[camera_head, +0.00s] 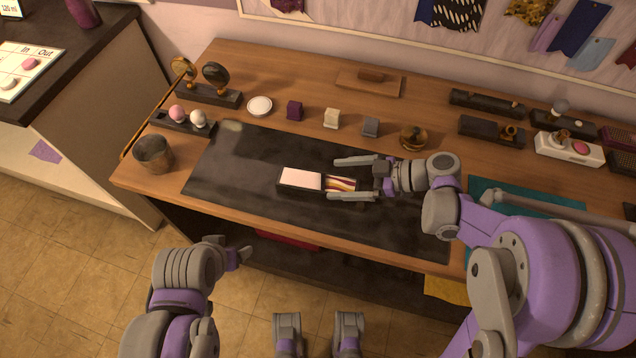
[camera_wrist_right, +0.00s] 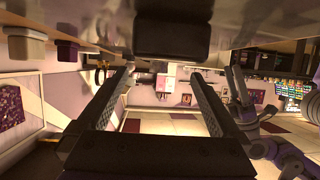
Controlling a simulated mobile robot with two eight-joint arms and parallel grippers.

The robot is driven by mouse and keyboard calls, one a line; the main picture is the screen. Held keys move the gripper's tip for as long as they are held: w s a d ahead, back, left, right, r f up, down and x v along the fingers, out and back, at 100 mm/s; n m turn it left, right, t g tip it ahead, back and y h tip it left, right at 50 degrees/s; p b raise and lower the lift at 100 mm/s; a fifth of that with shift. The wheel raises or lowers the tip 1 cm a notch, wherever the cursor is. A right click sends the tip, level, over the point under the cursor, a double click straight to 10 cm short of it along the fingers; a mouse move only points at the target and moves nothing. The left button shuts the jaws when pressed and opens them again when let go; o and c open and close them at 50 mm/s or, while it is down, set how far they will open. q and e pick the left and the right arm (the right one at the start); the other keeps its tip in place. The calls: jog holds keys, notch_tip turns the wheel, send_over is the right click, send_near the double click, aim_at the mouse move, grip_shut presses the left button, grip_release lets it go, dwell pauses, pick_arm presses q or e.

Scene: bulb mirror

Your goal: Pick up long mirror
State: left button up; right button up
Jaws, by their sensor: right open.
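The long mirror (camera_head: 300,180) appears to be the flat, dark-framed strip on the dark mat. Its face shows a pale pink part at left and coloured stripes at right, probably reflections. My right gripper (camera_head: 333,179) is open, with its fingers on either side of the strip's right part; contact cannot be told. In the right wrist view the open fingers (camera_wrist_right: 160,72) point away from the camera, with a dark block at the top centre that may be the mirror's end. My left gripper (camera_head: 240,254) hangs low in front of the table, its opening unclear.
The dark mat (camera_head: 225,180) is otherwise clear. A metal cup (camera_head: 153,153) stands at the left table edge. A purple cube (camera_head: 295,110), a cream cube (camera_head: 332,117) and a grey cube (camera_head: 370,126) stand behind the mat. Black stands and a white box (camera_head: 569,149) are at right.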

aim_at(319, 181)
jog(key=x, duration=0.4)
jog(key=shift+s+a+f, duration=0.15)
jog(key=shift+a, duration=0.2)
jog(key=c, duration=1.4)
